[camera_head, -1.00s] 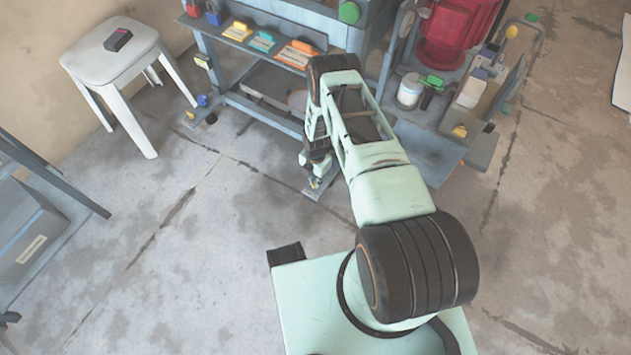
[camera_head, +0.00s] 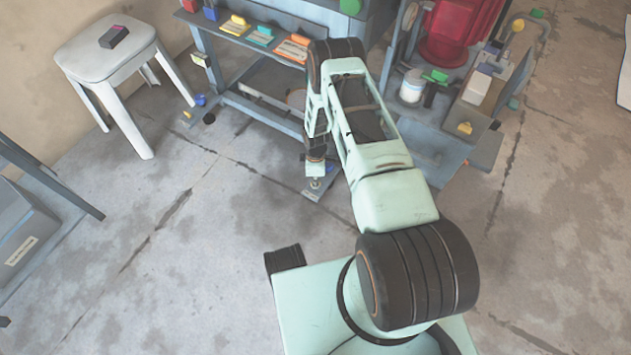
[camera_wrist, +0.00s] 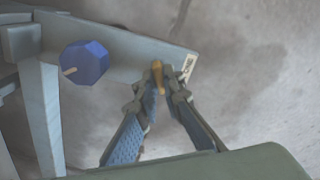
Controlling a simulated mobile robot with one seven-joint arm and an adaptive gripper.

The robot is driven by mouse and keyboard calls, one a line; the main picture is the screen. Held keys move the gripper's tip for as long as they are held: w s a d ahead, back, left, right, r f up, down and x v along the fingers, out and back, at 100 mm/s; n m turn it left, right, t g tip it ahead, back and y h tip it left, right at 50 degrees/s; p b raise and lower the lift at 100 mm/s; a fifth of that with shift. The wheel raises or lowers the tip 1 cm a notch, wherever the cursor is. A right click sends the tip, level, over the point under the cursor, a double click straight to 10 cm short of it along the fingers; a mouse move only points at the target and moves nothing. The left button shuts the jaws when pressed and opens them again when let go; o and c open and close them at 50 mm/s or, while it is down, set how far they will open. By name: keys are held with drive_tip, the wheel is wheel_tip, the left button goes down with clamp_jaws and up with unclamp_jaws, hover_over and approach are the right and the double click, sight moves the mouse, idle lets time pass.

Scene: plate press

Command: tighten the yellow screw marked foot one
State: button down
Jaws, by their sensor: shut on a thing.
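The yellow screw (camera_wrist: 157,74) stands near the outer end of a grey foot plate (camera_wrist: 125,52) in the wrist view. A small pale label (camera_wrist: 188,67) with unreadable marks lies beside it. My gripper (camera_wrist: 160,88) has its two fingertips close together at the screw, shut on it. The fingers hide its lower part. A blue knob (camera_wrist: 84,62) with a short peg sits further in on the same plate. In the head view my gripper (camera_head: 316,172) is low over the front foot plate (camera_head: 328,185); the screw is not clear there.
The press frame (camera_head: 270,112) stands behind, with coloured tags (camera_head: 262,40) on its shelf. Another foot with a blue knob (camera_head: 201,100) is at left. A white stool (camera_head: 105,50) stands far left. A cart (camera_head: 485,145) stands right. Floor in front is clear.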

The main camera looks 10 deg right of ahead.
drive_tip(key=m, duration=0.6)
idle(0.6)
drive_tip(key=c, duration=2.1)
unclamp_jaws()
wheel_tip(320, 180, up, 12)
